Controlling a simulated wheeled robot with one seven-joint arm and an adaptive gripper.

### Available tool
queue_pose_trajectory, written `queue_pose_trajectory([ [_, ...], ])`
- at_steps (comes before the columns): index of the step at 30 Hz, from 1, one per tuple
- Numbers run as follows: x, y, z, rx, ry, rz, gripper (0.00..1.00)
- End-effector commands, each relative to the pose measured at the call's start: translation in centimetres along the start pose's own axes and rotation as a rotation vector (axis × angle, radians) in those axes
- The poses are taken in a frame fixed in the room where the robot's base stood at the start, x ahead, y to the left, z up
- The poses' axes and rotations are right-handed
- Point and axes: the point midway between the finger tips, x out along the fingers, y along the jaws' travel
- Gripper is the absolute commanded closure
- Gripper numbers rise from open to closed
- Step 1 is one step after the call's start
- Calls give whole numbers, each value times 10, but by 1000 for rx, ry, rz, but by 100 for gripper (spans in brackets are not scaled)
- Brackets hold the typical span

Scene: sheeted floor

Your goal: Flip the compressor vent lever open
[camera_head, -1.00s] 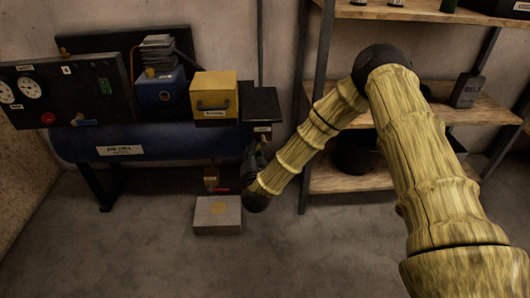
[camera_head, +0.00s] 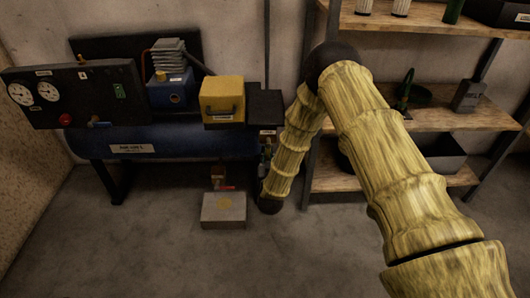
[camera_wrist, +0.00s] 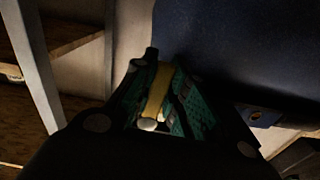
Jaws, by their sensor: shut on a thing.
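The blue compressor tank (camera_head: 185,140) lies along the wall at the left in the head view; its dark blue end also fills the upper right of the wrist view (camera_wrist: 245,50). My gripper (camera_wrist: 158,108) is at the tank's right end. Its green-padded fingers are shut on a yellow lever handle (camera_wrist: 157,92) with a pale rounded tip. In the head view my gripper (camera_head: 265,160) is small and dark, and the lever is mostly hidden there. A separate red handle (camera_head: 226,187) sits on a drain fitting under the tank.
A grey block (camera_head: 223,211) stands on the floor beneath the drain fitting. A gauge panel (camera_head: 75,95) and a yellow box (camera_head: 222,97) are above the tank. The front floor is clear.

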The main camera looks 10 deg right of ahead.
Motion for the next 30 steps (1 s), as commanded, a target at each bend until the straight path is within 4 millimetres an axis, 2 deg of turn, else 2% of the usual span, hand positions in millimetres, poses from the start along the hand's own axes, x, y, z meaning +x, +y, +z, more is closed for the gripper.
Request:
queue_pose_trajectory([
  [7, -1, 3, 1, -69, -4, -1, 100],
  [21, -1, 4, 2, -83, -4, 0, 100],
  [22, -1, 4, 2, -83, -4, 0, 84],
  [25, -1, 4, 2, -82, -4, 0, 65],
  [26, -1, 4, 2, -82, -3, 0, 62],
  [30, -1, 4, 1, -82, -2, -1, 62],
])
